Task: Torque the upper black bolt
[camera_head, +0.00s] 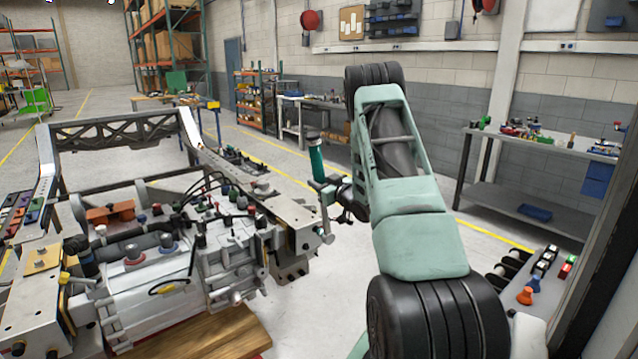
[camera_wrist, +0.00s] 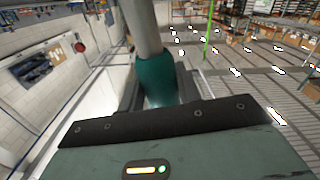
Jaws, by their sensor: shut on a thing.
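My gripper (camera_head: 324,186) is in the air at the right end of the chassis fixture (camera_head: 283,207). It is shut on a tool with a green handle (camera_head: 316,160), held nearly upright. The tool's grey shaft runs down beside the chassis end; I cannot tell whether it touches. In the wrist view the green handle (camera_wrist: 155,80) sits between my jaws (camera_wrist: 156,98), with a grey shaft rising from it. Several small dark fittings stand on the chassis. I cannot tell which is the upper black bolt; it may be hidden.
A silver housing (camera_head: 150,290) with hoses and coloured caps fills the middle of the chassis, above a wooden board (camera_head: 215,335). A grey workbench (camera_head: 545,150) stands at the right. A small parts table (camera_head: 548,298) is near my arm. Open floor lies behind the fixture.

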